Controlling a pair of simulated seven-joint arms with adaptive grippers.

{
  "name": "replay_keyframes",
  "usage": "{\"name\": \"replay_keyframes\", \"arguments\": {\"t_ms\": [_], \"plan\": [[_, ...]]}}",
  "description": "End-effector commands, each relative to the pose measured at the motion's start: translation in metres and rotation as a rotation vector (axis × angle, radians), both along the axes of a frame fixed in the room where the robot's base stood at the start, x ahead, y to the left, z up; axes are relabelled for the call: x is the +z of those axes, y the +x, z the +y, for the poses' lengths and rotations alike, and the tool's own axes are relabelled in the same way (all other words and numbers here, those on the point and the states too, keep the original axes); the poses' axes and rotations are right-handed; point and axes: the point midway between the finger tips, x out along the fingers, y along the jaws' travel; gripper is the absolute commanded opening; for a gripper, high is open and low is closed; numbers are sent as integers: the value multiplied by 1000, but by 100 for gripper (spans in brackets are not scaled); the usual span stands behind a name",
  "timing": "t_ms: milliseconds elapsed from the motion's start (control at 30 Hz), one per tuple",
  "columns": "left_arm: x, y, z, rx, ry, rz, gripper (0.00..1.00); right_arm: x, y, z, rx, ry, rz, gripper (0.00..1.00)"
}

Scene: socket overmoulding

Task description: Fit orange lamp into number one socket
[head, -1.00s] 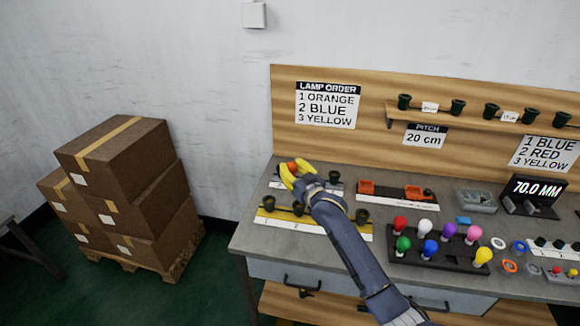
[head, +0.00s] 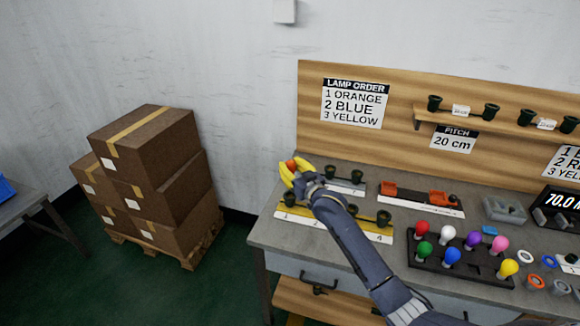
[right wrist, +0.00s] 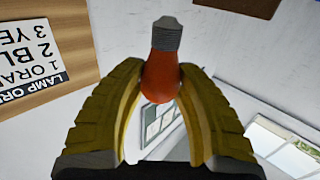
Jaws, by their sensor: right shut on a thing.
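My right gripper (head: 289,172), with yellow fingers, is shut on the orange lamp (head: 292,163) in the head view. In the right wrist view the orange lamp (right wrist: 163,82) sits between the two fingers, its grey threaded base pointing to the top of the picture. The yellow strip (head: 372,235) carries dark sockets and printed numbers. The number one socket (head: 290,199) stands at its left end, below the gripper in the picture and apart from the lamp. My right forearm covers part of the strip. My left gripper is not in view.
A grey strip with dark sockets (head: 330,172) lies behind the yellow one. A dark tray (head: 462,264) of several coloured lamps stands to the right. An orange-and-black fixture (head: 411,194) sits behind it. The lamp order sign (head: 354,103) reads 1 orange, 2 blue, 3 yellow.

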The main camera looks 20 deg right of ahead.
Motion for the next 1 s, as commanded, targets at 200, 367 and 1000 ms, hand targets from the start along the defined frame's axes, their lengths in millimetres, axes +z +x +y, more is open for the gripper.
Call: {"name": "replay_keyframes", "arguments": {"t_ms": [200,367,1000], "plan": [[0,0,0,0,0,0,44,-14,0,0,0,1,2,9],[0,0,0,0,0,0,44,-28,0,0,0,-1,3,9],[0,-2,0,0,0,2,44,-56,0,1,0,0,1,9]]}}
